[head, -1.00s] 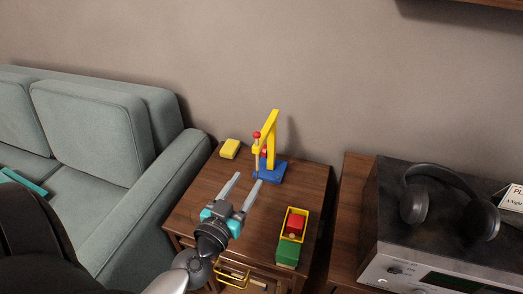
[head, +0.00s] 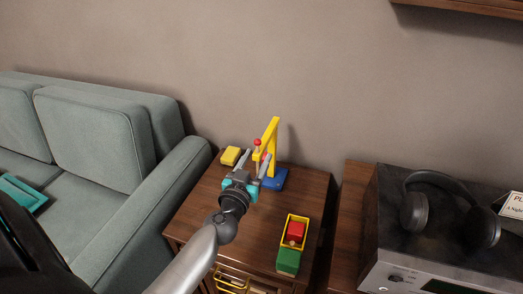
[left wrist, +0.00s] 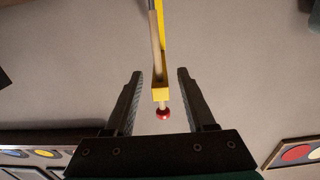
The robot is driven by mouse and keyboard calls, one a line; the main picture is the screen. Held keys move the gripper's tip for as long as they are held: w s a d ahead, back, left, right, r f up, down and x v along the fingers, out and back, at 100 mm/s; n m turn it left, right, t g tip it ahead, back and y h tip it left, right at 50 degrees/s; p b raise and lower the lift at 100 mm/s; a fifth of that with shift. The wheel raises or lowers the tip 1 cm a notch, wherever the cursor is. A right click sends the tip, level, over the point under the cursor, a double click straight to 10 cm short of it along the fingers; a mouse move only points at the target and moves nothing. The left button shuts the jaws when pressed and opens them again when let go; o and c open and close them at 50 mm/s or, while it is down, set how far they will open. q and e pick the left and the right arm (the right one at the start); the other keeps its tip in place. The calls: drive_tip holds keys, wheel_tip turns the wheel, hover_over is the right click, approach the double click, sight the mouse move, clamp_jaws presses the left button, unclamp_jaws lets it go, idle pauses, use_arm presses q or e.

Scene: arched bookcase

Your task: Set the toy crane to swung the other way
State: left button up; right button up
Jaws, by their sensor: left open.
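The toy crane has a blue base (head: 274,180), a yellow mast and arm (head: 273,135), and a red knob (head: 257,141). It stands on the small wooden table near the wall. My left gripper (head: 257,160) is open at the near left side of the crane, partly covering its lower part. In the left wrist view, a yellow block (left wrist: 160,94) with a pale rod and a red ball (left wrist: 163,113) lines up between the open fingers (left wrist: 160,74). Neither finger visibly touches it. My right gripper is not in view.
On the wooden table (head: 240,245), a yellow block (head: 230,155) lies left of the crane. A toy truck with a green cab (head: 288,262) and yellow bed holding a red block stands front right. A sofa (head: 95,140) is left; headphones (head: 415,205) lie on a stereo at right.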

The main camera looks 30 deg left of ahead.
sight(262, 150)
use_arm(q)
drive_tip(key=shift+x, duration=2)
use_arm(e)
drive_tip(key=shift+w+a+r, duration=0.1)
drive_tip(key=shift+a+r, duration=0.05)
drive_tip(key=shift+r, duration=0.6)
use_arm(q)
clamp_jaws()
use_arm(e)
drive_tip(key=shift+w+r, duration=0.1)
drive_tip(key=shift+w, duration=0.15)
